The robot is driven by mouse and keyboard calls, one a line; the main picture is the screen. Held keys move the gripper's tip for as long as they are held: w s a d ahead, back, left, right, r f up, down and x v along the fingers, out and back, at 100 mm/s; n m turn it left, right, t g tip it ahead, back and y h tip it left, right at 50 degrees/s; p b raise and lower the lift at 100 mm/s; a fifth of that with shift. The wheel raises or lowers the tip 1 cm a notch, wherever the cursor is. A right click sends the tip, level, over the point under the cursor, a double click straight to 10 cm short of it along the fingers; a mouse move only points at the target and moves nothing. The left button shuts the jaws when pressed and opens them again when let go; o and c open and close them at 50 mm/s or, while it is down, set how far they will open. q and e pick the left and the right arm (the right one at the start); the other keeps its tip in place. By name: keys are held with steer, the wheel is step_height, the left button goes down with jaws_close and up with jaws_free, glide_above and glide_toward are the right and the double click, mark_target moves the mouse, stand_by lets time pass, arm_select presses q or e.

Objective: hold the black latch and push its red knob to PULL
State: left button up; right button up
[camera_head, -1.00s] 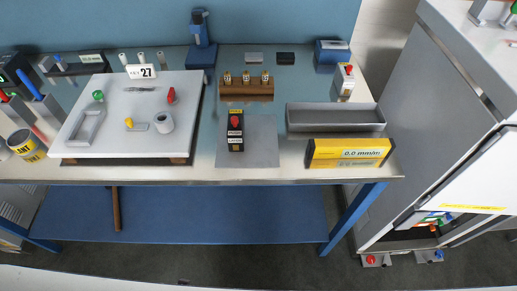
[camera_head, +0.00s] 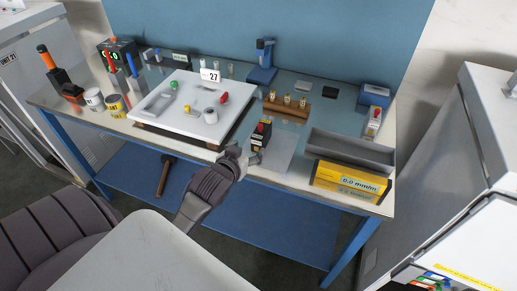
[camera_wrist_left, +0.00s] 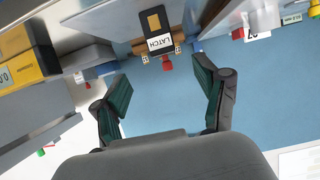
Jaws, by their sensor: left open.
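The black latch (camera_head: 261,138) stands upright on a grey plate (camera_head: 284,150) near the table's front edge, its red knob (camera_head: 260,129) near the top. In the left wrist view the black latch (camera_wrist_left: 155,24) shows its word LATCH and a yellow patch, with the red knob (camera_wrist_left: 167,66) at its end. My left gripper (camera_head: 246,156) is open just in front and to the left of the latch in the head view. In the left wrist view its open fingers (camera_wrist_left: 157,74) are apart, with the latch ahead of the gap and not visibly touched. My right gripper is in neither view.
A white board (camera_head: 166,117) marked 27, with small fittings, lies left of the latch. A yellow box (camera_head: 345,181) and a grey tray (camera_head: 349,150) stand to the right. A wooden block (camera_head: 287,108) with brass pieces is behind. Bare plate surrounds the latch's right side.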

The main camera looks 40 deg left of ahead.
mark_target(262, 133)
arm_select(q)
steer(key=x, duration=0.3)
steer(key=shift+w+a+r+p, duration=0.1)
steer(key=shift+a+r+p, duration=0.05)
steer(key=shift+a+p, duration=0.15)
steer(key=p+x, duration=0.1)
steer(key=x, duration=0.8)
steer(key=shift+w+d, duration=0.1)
steer(key=shift+w+f, duration=0.45)
steer(key=shift+w, duration=0.3)
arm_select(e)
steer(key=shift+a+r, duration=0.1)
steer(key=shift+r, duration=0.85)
arm_select(q)
jaws_close()
